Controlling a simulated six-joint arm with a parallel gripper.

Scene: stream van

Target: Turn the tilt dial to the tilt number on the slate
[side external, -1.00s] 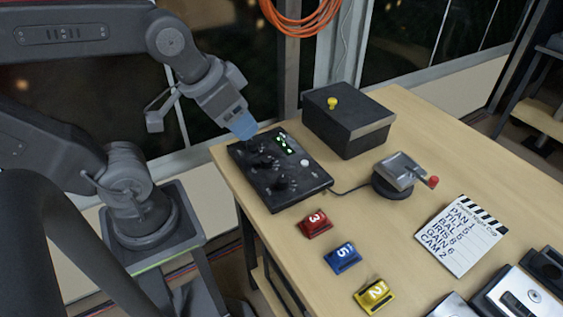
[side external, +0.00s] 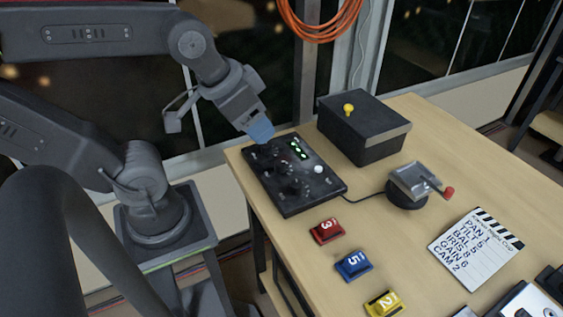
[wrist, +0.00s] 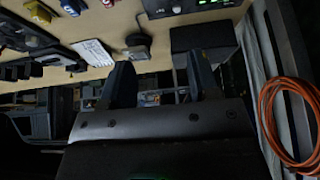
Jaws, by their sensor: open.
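The black control panel (side external: 325,186) lies on the table in the side external view, with dark dials (side external: 293,187), green lit digits and a white button. Which dial is tilt is too small to read. The slate (side external: 475,248) lies at the right; its tilt line appears to read 5. It also shows in the wrist view (wrist: 92,52). My gripper (side external: 261,133) is above the panel's far-left edge, apart from the dials. In the wrist view my gripper (wrist: 160,82) has its two fingers apart with nothing between them. The panel (wrist: 190,8) is cut off at the top there.
A black box (side external: 365,127) with a yellow knob stands behind the panel. A joystick-like lever unit (side external: 412,185) with a red knob is right of it. Red (side external: 327,231), blue (side external: 354,265) and yellow (side external: 384,303) numbered blocks lie in front. An orange cable (side external: 315,30) hangs behind.

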